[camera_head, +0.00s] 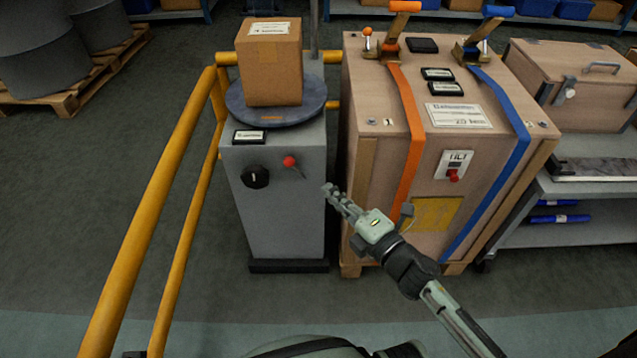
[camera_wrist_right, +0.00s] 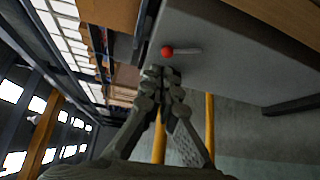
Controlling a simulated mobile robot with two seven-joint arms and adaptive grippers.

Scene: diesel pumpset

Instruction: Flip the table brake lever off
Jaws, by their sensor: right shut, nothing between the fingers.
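The brake lever with its red ball knob (camera_head: 289,161) is on the front face of the grey pedestal (camera_head: 275,220), below the round turntable (camera_head: 236,103). The lever's red knob also shows in the right wrist view (camera_wrist_right: 167,51), with its pale shaft running to the right. My right gripper (camera_head: 329,190) is shut and empty, to the right of and a little below the knob in the head view. In the right wrist view its fingertips (camera_wrist_right: 160,72) point at the pedestal face close to the knob; I cannot tell whether they touch. My left gripper is not in view.
A cardboard box (camera_head: 270,65) stands on the turntable. A black dial (camera_head: 255,177) is left of the lever. A strapped wooden crate (camera_head: 372,135) stands close on the right. A yellow railing (camera_head: 150,220) runs along the left. Open floor lies in front of the pedestal.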

